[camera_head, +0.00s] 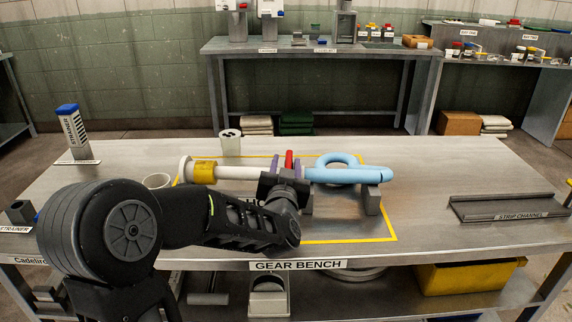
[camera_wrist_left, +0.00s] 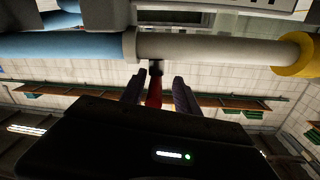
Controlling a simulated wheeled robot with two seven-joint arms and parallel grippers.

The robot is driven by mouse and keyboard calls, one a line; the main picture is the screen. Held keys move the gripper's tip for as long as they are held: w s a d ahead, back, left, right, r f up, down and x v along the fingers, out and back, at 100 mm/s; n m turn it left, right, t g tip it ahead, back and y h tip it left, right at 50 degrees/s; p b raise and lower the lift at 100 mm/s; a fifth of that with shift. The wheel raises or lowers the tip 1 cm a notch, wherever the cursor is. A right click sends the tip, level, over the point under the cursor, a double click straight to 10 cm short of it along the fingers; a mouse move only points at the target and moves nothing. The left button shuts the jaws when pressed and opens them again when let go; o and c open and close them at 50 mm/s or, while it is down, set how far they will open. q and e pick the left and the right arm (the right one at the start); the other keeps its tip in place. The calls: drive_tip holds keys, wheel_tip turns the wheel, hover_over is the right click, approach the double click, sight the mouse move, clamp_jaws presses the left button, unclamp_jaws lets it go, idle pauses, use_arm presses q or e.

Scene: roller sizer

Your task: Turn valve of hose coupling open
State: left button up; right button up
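The hose coupling lies across the bench, with a white pipe (camera_head: 235,173), a yellow collar (camera_head: 204,172) and a blue hose (camera_head: 340,175) that loops at its right. Its red valve handle (camera_head: 289,158) stands at the joint of the white and blue parts. My left gripper (camera_head: 286,165) is at this handle, one finger on each side of it. In the left wrist view the red handle (camera_wrist_left: 154,92) shows between the open fingers (camera_wrist_left: 160,92), nearer the left one, with a gap on the right. My wrist hides part of the coupling. My right gripper is not in view.
Grey blocks (camera_head: 372,200) hold up the coupling inside a yellow outline on the gear bench (camera_head: 430,180). A white cup (camera_head: 230,143) stands behind it, and a strip channel (camera_head: 505,207) lies at right. The bench between them is clear.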

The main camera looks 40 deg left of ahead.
use_arm(q)
drive_tip(key=shift+w+a, duration=0.1)
drive_tip(key=shift+w, duration=0.05)
drive_tip(key=shift+c, duration=0.4)
clamp_jaws()
idle(1.0)
